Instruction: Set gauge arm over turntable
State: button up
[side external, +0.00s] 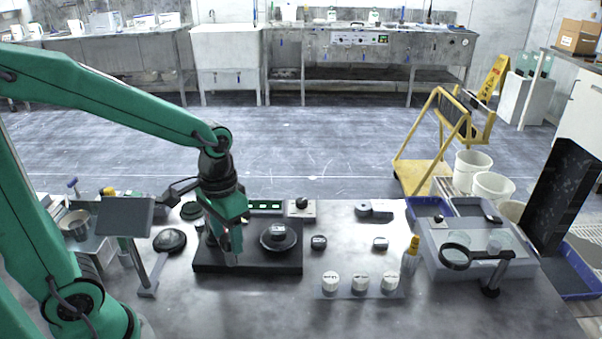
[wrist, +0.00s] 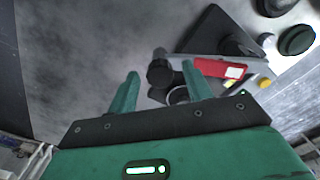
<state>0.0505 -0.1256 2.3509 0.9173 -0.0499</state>
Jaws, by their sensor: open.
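The turntable (side external: 289,246) is a dark round disc on a black rectangular base (side external: 262,265), with a small dark piece with a pale label on it. My gripper (side external: 232,258) points down over the left part of that base, left of the disc, and hides what is behind it. In the wrist view, the two green fingers of my gripper (wrist: 160,70) are apart. A dark round knob or post (wrist: 159,74) shows between the fingertips; I cannot tell whether it belongs to the gauge arm. No gauge arm can be clearly made out in the side view.
A tilted grey panel on a stand (side external: 125,215) and a dark round pad (side external: 169,240) are at the left. White labelled jars (side external: 360,281) stand front right of the base. A magnifier (side external: 456,257) and grey tray (side external: 430,240) are further right. Table between holds small pucks.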

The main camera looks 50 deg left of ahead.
jog(key=shift+f, duration=0.1)
grip_shut()
jog(key=shift+w, duration=0.2)
jog(key=shift+w+a+n, duration=0.65)
jog(key=shift+w+n, duration=1.4)
jog(key=shift+w, duration=0.3)
jog(key=shift+w+a+n, duration=0.7)
jog(key=shift+w+n, duration=1.3)
jog(key=shift+w, duration=0.3)
jog(key=shift+w+a+n, duration=0.65)
jog(key=shift+w+n, duration=1.4)
jog(key=shift+w, duration=0.3)
grip_release()
